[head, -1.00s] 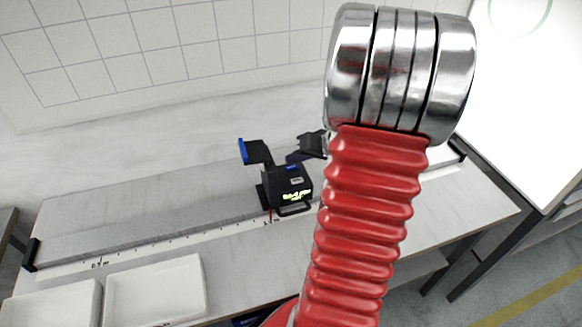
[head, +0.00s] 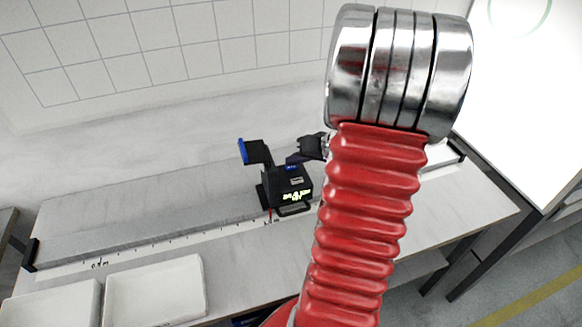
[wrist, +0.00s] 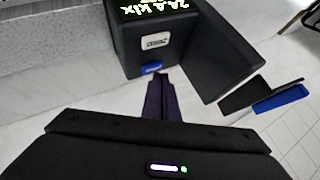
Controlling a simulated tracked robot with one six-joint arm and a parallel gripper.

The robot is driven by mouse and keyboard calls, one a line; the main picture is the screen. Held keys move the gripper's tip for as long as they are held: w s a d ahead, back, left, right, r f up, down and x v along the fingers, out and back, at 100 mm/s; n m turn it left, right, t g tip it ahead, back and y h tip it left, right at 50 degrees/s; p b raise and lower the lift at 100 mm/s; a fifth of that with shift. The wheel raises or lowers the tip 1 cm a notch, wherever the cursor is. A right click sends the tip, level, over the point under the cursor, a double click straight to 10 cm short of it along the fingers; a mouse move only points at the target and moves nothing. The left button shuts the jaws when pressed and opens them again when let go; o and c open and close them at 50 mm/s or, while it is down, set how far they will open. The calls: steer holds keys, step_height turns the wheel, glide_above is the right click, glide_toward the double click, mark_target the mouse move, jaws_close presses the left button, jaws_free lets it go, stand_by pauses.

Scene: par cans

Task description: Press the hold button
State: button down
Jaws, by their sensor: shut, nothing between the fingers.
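A black meter box (head: 288,186) with a lit green display (head: 296,196) stands on the bench. Its top carries a blue button (head: 292,168) and a grey button (head: 297,180). In the wrist view the blue button (wrist: 152,68) is partly visible just beyond my fingertips, and the grey button (wrist: 156,42) lies farther off. I cannot read their labels. My gripper (wrist: 160,78) is shut and empty, its dark purple fingers pointing at the blue button's edge. I cannot tell whether they touch it. In the head view my gripper (head: 292,160) is just behind the box, partly hidden by my arm.
A black panel with a blue edge (head: 254,152) rises beside the box, and shows at the right in the wrist view (wrist: 270,97). A marked ruler strip (head: 180,236) runs along the bench. White trays (head: 155,290) sit at front left. A bright panel stands at right.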

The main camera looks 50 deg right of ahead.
mark_target(295, 171)
steer(key=shift+f, duration=0.35)
stand_by(0.7)
stand_by(0.4)
steer(key=shift+r, duration=0.8)
step_height(295, 171, up, 5)
stand_by(0.6)
stand_by(0.8)
